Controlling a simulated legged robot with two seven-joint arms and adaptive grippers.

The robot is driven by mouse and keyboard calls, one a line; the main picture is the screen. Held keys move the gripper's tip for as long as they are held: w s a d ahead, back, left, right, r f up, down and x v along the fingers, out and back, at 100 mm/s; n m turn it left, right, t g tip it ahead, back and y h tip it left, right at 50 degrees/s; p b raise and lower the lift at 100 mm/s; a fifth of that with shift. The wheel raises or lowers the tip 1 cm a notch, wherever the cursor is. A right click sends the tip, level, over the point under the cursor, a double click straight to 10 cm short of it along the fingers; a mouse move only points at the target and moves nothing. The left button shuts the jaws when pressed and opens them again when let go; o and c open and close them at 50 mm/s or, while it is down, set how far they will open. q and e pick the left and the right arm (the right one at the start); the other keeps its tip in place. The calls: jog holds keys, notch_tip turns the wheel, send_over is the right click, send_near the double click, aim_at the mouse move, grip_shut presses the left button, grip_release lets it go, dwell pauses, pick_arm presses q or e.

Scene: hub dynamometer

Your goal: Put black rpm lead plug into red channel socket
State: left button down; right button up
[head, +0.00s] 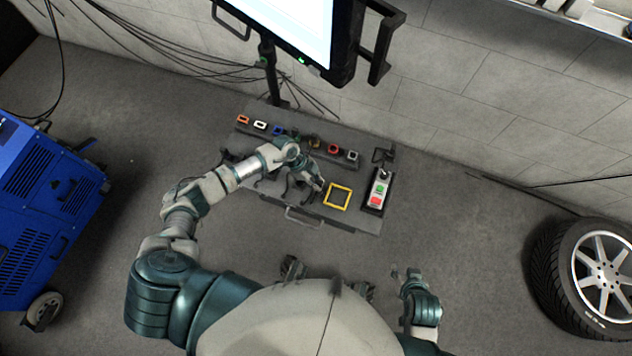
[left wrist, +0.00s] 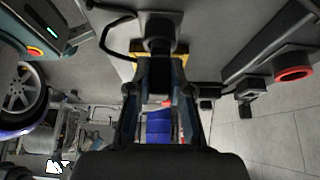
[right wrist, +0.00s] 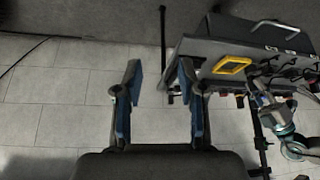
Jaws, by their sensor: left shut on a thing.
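The black plug (left wrist: 159,38) is between the fingertips of my left gripper (left wrist: 158,68) in the left wrist view, with a black cable (left wrist: 107,38) curving off to the left. In the head view my left gripper (head: 316,182) is over the bench, just left of the yellow square frame. The red channel socket (head: 333,149) is in the row along the bench's back edge. A red-ringed socket also shows in the left wrist view (left wrist: 293,75), right of and apart from the plug. My right gripper (right wrist: 162,95) is open and empty, away from the bench.
The yellow frame (head: 337,196) lies on the bench, beside a control box (head: 378,190) with green and red buttons. Orange, white and blue sockets (head: 278,130) stand left in the row. A monitor (head: 300,30) rises behind. A wheel (head: 595,270) stands at right, a blue machine (head: 45,200) at left.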

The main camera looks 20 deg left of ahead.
pick_arm(q)
jog(key=shift+d+r, duration=0.3)
jog(key=shift+r, duration=0.15)
jog(key=shift+r+p, duration=0.45)
jog(key=shift+p, duration=0.3)
jog(key=shift+r, duration=0.1)
pick_arm(e)
jog(key=s+d+f+g, duration=0.1)
jog(key=s+d+g, duration=0.15)
jog(key=s, duration=0.35)
pick_arm(q)
jog(key=shift+a+r+p, duration=0.2)
jog(key=shift+r+p, duration=0.2)
jog(key=shift+p, duration=0.15)
jog(key=shift+r+p, duration=0.7)
jog(key=shift+p, duration=0.1)
jog(key=shift+r+p, duration=1.2)
jog(key=shift+p, duration=0.05)
pick_arm(e)
notch_tip(320, 180, down, 14)
jog(key=g, duration=0.1)
jog(key=shift+a+h, duration=0.35)
jog(key=shift+h, duration=0.05)
jog(key=shift+r, duration=0.1)
